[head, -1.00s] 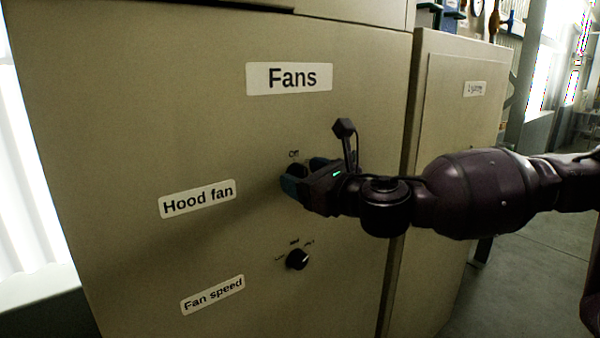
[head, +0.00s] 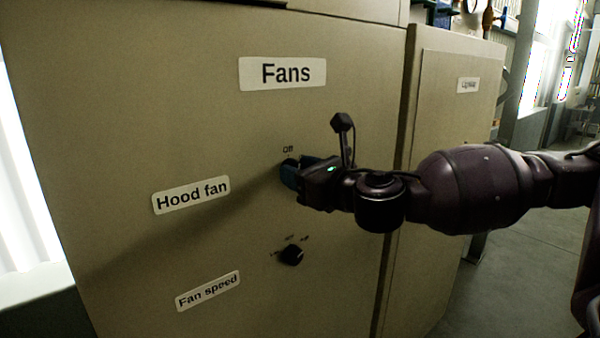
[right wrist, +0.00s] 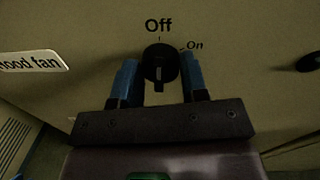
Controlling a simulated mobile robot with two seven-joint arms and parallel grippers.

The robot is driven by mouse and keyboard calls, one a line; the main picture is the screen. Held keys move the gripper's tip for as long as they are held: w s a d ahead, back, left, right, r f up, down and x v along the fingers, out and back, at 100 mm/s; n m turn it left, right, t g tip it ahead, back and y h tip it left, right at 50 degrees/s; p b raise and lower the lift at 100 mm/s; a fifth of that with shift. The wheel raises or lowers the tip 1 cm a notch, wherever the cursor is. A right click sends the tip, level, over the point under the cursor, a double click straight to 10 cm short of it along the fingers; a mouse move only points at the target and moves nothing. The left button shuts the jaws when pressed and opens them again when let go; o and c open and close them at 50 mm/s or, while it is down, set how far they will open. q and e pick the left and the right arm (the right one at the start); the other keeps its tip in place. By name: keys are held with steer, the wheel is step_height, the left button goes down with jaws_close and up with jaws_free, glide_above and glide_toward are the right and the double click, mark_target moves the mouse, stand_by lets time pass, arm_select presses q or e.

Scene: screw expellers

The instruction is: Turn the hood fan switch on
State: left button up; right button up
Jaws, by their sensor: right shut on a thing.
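The hood fan switch is a round black knob (right wrist: 160,62) on the beige panel, with "Off" printed above it and "On" at its upper right in the right wrist view. A faint light mark shows low on its face; I cannot tell for sure which label it points to. My right gripper (head: 291,174) reaches it from the right in the head view, and mostly hides it there. In the right wrist view its blue fingers (right wrist: 160,82) stand on both sides of the knob, shut on it. My left gripper is not in view.
The "Hood fan" label (head: 191,195) is left of the gripper and the "Fans" label (head: 282,73) above. A second knob (head: 291,255) sits below, near the "Fan speed" label (head: 208,291). Another cabinet (head: 460,110) stands to the right, with open floor beyond.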

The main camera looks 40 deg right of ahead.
steer(key=m, duration=1.1)
steer(key=shift+d+t+h, duration=0.1)
steer(key=shift+t+h, duration=0.2)
steer(key=shift+t, duration=0.1)
steer(key=shift+m, duration=0.3)
steer(key=o, duration=0.9)
steer(key=shift+s+f, duration=0.1)
steer(key=shift+f, duration=0.05)
